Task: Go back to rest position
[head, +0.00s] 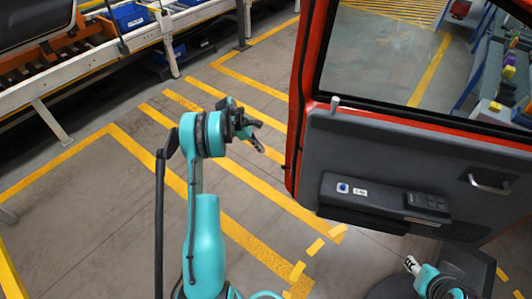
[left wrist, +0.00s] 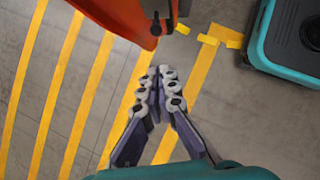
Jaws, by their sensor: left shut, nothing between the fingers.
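My left gripper (head: 259,138) is raised on the teal left arm in the middle of the head view, left of the car door and apart from it. In the left wrist view the left gripper (left wrist: 165,82) has its fingertips together, with nothing held between them. My right gripper (head: 411,265) shows small at the lower right of the head view, below the door; its finger spacing is too small to judge. The red-framed door (head: 400,150) with a grey inner panel hangs on the right. Its orange edge (left wrist: 120,14) shows at the top of the left wrist view.
A conveyor line (head: 95,68) with blue bins (head: 130,16) runs across the upper left. Racks with coloured parts (head: 508,72) stand at the upper right. The grey floor with yellow stripes (head: 190,195) is clear around the left arm. A door handle (head: 489,185) sticks out of the panel.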

